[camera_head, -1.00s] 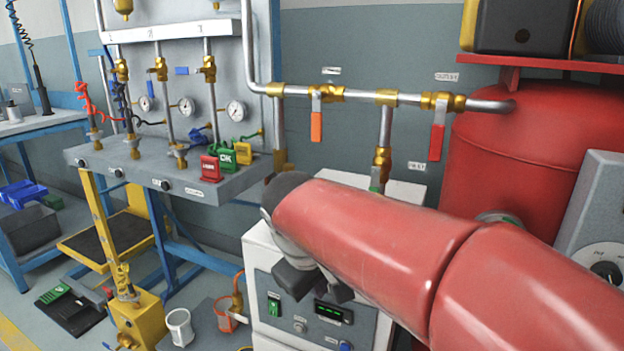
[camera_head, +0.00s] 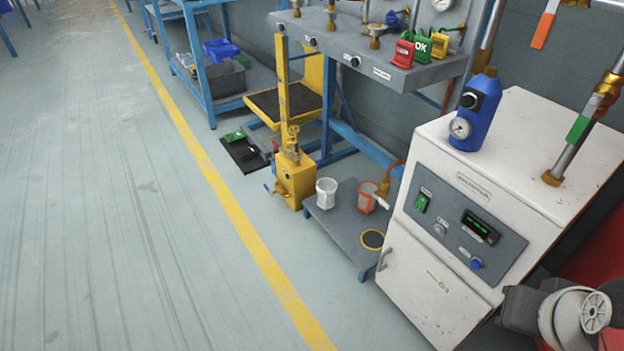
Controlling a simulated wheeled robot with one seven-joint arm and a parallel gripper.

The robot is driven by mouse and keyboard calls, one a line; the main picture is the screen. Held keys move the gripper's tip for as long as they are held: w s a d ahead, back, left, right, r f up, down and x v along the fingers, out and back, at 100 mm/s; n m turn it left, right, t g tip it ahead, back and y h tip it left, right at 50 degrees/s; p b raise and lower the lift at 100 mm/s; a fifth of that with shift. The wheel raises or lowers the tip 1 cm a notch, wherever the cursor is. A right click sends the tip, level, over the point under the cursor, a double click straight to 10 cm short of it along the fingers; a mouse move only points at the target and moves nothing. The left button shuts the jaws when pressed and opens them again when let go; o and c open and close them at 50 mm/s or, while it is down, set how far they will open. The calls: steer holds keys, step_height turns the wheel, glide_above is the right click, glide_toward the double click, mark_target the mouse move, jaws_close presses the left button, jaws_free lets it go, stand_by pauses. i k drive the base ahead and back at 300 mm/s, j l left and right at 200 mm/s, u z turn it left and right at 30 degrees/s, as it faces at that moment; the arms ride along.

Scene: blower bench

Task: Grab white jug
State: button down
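The white jug (camera_head: 326,193) stands upright on a low grey platform (camera_head: 340,228) near the floor, left of the white cabinet. An orange-red jug (camera_head: 367,198) stands just to its right on the same platform. My gripper (camera_head: 520,308) shows at the lower right edge, in front of the cabinet's lower right part. It is well to the right of the white jug and apart from it.
The white cabinet (camera_head: 430,290) with a blue bottle-shaped device (camera_head: 475,112) on top stands between my gripper and the jugs. A yellow pump-like unit (camera_head: 296,180) stands close left of the white jug.

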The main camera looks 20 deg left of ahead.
mark_target(326, 187)
steer(key=j+u, duration=0.1)
steer(key=u, duration=0.35)
steer(key=j+u, duration=0.15)
steer(key=u, duration=0.35)
steer(key=i+j+z, duration=0.1)
steer(key=z, duration=1.2)
steer(key=i+j+z, duration=0.1)
steer(key=j+z, duration=0.35)
steer(key=j, duration=0.15)
steer(key=j+z, duration=0.45)
steer(key=j, duration=0.2)
steer(key=k+j+z, duration=0.1)
steer(key=j+z, duration=0.3)
steer(key=j, duration=0.2)
steer(key=k+j+z, duration=0.15)
steer(key=j+z, duration=0.3)
steer(key=j, duration=0.15)
steer(key=k+j, duration=0.15)
steer(key=j, duration=0.25)
steer(key=k+j, duration=0.15)
steer(key=j, duration=0.3)
steer(key=k+j, duration=0.2)
steer(key=j, duration=0.2)
steer(key=k+j, duration=0.15)
steer(key=j, duration=0.25)
steer(key=k+j+z, duration=0.1)
steer(key=j, duration=0.3)
steer(key=k, duration=0.05)
